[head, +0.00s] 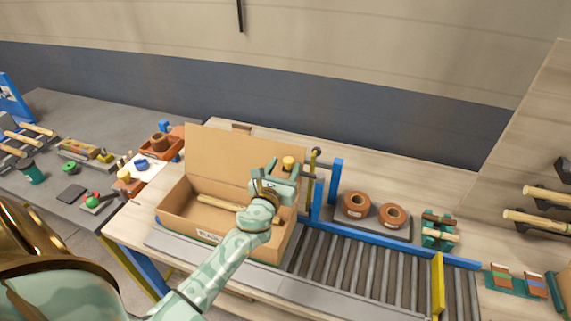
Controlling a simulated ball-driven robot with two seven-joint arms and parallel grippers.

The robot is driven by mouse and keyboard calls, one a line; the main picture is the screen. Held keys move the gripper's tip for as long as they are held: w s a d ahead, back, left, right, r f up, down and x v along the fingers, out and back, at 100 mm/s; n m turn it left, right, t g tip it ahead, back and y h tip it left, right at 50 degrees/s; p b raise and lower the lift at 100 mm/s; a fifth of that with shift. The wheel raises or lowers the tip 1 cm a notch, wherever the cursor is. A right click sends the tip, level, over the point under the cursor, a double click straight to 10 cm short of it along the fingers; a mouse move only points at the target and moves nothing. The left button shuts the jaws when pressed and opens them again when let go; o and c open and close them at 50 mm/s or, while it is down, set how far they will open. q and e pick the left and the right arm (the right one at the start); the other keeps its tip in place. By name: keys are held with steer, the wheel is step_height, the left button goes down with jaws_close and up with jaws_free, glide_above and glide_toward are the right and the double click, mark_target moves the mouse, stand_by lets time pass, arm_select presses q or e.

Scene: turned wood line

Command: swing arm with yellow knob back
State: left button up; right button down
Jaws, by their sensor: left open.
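The yellow knob (289,162) shows just above and beyond my left gripper, in front of the box's raised flap. The arm that bears it is mostly hidden by my gripper; a grey-green bar seems to run from there to a dark post (313,170) on the right. My left gripper (276,172) is open, over the right side of the open cardboard box (176,207). I cannot tell whether its fingers touch the knob. My right gripper is not in view.
A wooden turned piece (218,204) lies in the box. Blue posts (335,182) stand right of it, beside the roller conveyor (345,264). Two brown rolls (357,205) sit on a tray behind the blue rail. A grey table (85,125) with small items is at left.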

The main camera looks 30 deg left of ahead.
arm_select(q)
steer(key=shift+w+a, duration=0.2)
steer(key=shift+w, duration=0.5)
jaws_close()
steer(key=shift+s, duration=0.1)
steer(key=shift+y, duration=0.3)
